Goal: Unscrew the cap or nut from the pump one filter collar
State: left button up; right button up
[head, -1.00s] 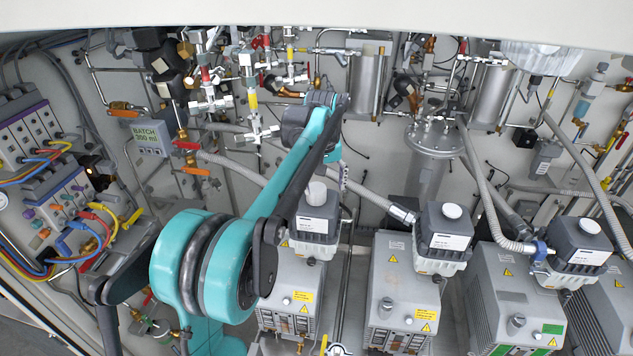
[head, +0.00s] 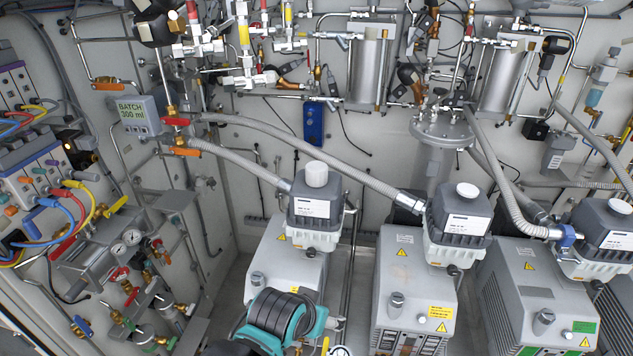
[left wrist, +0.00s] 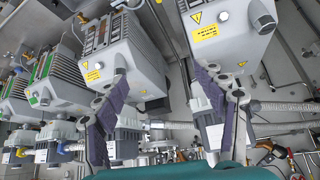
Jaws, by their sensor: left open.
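In the head view, the leftmost pump (head: 285,262) carries a grey filter housing (head: 316,208) with a round white cap (head: 317,174) on top. A corrugated hose (head: 240,166) meets that housing at its left side, at a metal collar (head: 284,186). I cannot tell which part is the cap or nut named by the task. My left gripper (left wrist: 162,80) shows in the left wrist view, its two dark fingers spread wide with nothing between them. Its right finger partly covers the rightmost pump (left wrist: 228,35) and filter housing (left wrist: 210,132) there. My right gripper is not in view.
More pumps with filter housings (head: 460,212) stand in a row to the right. A second hose (head: 330,155) runs across behind the leftmost housing. Valves and gauges (head: 132,237) crowd the left wall. A metal vessel (head: 440,130) stands behind.

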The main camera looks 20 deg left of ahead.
pick_arm(q)
notch_tip(320, 180, down, 8)
jog(key=s+b, duration=0.1)
jog(key=b, duration=0.5)
notch_tip(320, 180, up, 31)
jog(key=m+g+p, duration=0.4)
jog(key=g+p, duration=0.1)
jog(key=p, duration=1.9)
send_over(316, 166)
jog(key=s+d, duration=0.7)
jog(key=s, duration=0.2)
jog(key=shift+m+g, duration=0.8)
jog(key=shift+g, duration=0.1)
jog(key=w+a+f, duration=0.2)
jog(key=w, duration=0.1)
jog(key=w+a+f, duration=0.2)
jog(key=w, duration=0.1)
jog(key=w+a+f, duration=0.2)
jog(key=w, duration=0.1)
jog(key=shift+a+f, duration=0.15)
jog(key=shift+a, duration=0.25)
jog(key=shift+f, duration=0.1)
